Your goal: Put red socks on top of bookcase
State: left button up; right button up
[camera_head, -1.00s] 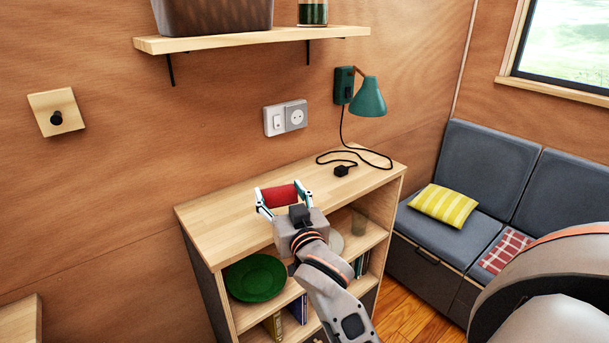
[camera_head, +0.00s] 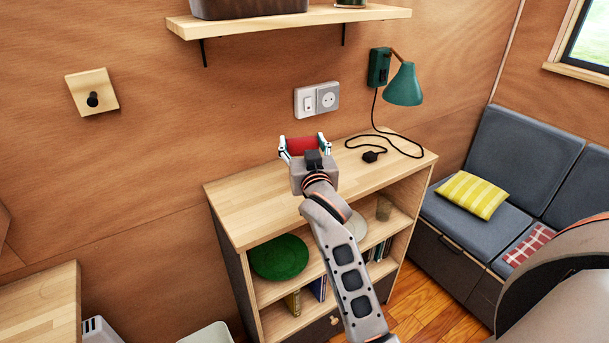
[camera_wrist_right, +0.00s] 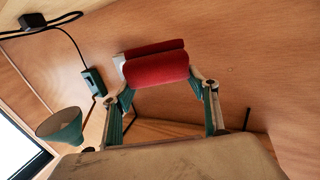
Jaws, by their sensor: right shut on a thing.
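The red socks (camera_head: 303,144) are a rolled red bundle. My right gripper (camera_head: 305,147) is shut on them, with one finger at each end of the bundle. In the right wrist view the red socks (camera_wrist_right: 157,68) sit between the two fingertips. In the head view they appear over the back part of the wooden bookcase top (camera_head: 250,205), against the wall behind; I cannot tell their exact height above it. My wrist and forearm hide part of the bookcase front. My left gripper is not in view.
A green lamp (camera_head: 403,85) hangs on the wall, its black cable (camera_head: 395,140) and plug (camera_head: 374,156) lying on the bookcase top's right. A wall shelf (camera_head: 290,20) is above. A green plate (camera_head: 280,257) is inside the bookcase. The top's left part is bare.

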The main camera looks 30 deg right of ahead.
notch_tip(320, 180, down, 5)
jog(key=shift+f, duration=0.1)
jog(key=shift+f+b, duration=0.3)
jog(key=shift+f, duration=0.15)
notch_tip(320, 180, down, 4)
jog(key=shift+r+b, duration=0.25)
jog(key=shift+b, duration=0.15)
jog(key=shift+f, duration=0.2)
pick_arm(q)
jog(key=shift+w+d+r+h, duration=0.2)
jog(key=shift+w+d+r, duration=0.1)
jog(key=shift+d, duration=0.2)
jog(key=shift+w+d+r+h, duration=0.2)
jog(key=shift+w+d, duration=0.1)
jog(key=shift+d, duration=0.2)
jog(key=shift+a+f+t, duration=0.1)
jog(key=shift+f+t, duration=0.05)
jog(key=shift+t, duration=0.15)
pick_arm(e)
jog(key=o, duration=1)
jog(key=shift+f, duration=0.1)
jog(key=shift+o, duration=0.2)
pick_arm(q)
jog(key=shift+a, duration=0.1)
